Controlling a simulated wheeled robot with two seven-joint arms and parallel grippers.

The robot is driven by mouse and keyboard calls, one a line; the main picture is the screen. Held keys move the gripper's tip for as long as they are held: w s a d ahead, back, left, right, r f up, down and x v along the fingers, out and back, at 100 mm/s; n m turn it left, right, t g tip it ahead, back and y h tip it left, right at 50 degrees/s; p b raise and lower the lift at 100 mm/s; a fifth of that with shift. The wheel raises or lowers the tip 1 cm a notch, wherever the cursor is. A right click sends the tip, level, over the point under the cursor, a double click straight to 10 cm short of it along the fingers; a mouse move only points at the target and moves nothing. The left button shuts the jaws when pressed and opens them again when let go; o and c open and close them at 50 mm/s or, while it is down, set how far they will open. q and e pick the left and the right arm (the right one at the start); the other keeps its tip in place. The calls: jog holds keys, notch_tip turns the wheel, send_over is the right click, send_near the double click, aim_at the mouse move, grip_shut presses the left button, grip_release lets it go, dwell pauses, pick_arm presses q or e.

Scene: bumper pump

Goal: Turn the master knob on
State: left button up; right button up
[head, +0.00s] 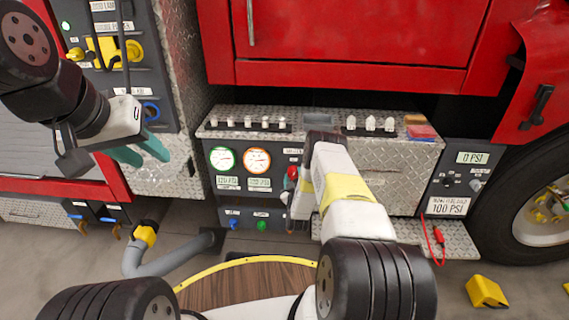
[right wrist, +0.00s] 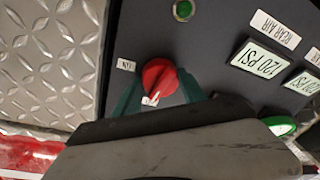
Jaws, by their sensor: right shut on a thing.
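The red master knob (right wrist: 158,76) is on the dark control panel in the right wrist view. A white label lies at its left and a white mark at its lower edge. The teal fingers of my right gripper (right wrist: 160,93) are shut on the knob, one on each side. In the head view a red knob (head: 293,172) shows right of the gauges, beside my right arm, which hides part of the panel. My left gripper (head: 141,152) is raised at the left in the head view, its teal fingers apart and empty.
Two round gauges (head: 240,160) with pressure labels are on the panel. A row of white-topped switches (head: 249,124) stands on the ledge above. A grey hose (head: 170,258) and a yellow block (head: 487,291) are low down. A black tyre (head: 515,195) is at the right.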

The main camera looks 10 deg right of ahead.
jog(key=m, duration=0.4)
jog(key=shift+f+m, duration=0.1)
jog(key=shift+m, duration=0.3)
jog(key=m, duration=0.4)
jog(key=shift+t+h, duration=0.3)
jog(key=shift+h, duration=0.1)
jog(key=m, duration=0.4)
jog(key=shift+f+m+h, duration=0.1)
jog(key=shift+m+h, duration=0.5)
jog(key=shift+m, duration=1.3)
jog(key=shift+a, duration=0.1)
jog(key=o, duration=1.4)
jog(key=shift+c, duration=0.2)
jog(key=r+v, duration=0.1)
jog(key=v, duration=0.6)
jog(key=shift+s+f, duration=0.4)
jog(key=shift+f, duration=0.1)
